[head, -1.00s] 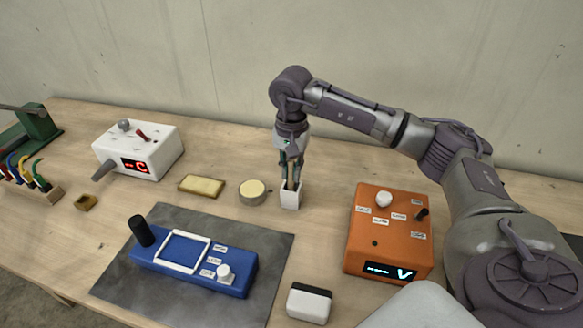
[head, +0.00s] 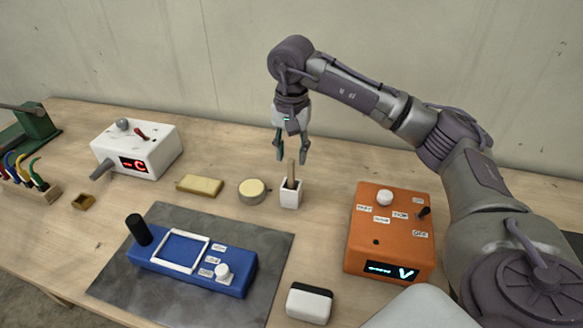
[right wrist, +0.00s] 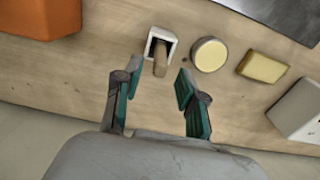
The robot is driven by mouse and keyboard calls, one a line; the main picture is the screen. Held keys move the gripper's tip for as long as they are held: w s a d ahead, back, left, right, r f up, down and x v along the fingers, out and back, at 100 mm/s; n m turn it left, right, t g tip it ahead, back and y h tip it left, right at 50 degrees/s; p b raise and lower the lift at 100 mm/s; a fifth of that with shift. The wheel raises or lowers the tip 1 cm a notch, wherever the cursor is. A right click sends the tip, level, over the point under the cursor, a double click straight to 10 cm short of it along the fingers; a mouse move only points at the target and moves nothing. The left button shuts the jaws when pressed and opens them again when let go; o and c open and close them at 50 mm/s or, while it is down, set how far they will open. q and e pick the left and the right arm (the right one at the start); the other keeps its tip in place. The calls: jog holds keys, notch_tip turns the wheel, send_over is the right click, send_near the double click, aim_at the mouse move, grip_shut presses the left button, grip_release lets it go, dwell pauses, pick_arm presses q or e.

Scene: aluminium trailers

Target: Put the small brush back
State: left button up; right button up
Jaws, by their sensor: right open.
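The small brush (head: 291,172) stands in a small white square holder (head: 290,197) in the middle of the table, its wooden handle sticking up. In the right wrist view the brush handle (right wrist: 160,66) rises from the white holder (right wrist: 161,39), just beyond the fingertips. My right gripper (head: 292,158) is open and empty above the holder, its fingers spread to either side of the handle's top. It also shows open in the right wrist view (right wrist: 157,82). The brush's lower end is hidden inside the holder. My left gripper is not in view.
A round tin (head: 253,191) and a yellow sponge (head: 200,186) lie left of the holder. An orange box (head: 390,232) stands right. A blue device (head: 190,262) sits on a grey mat (head: 270,255) in front. A white-and-black block (head: 309,302) is near the front.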

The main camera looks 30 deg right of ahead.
notch_tip(320, 180, up, 7)
jog(key=shift+r, duration=0.1)
dwell(0.7)
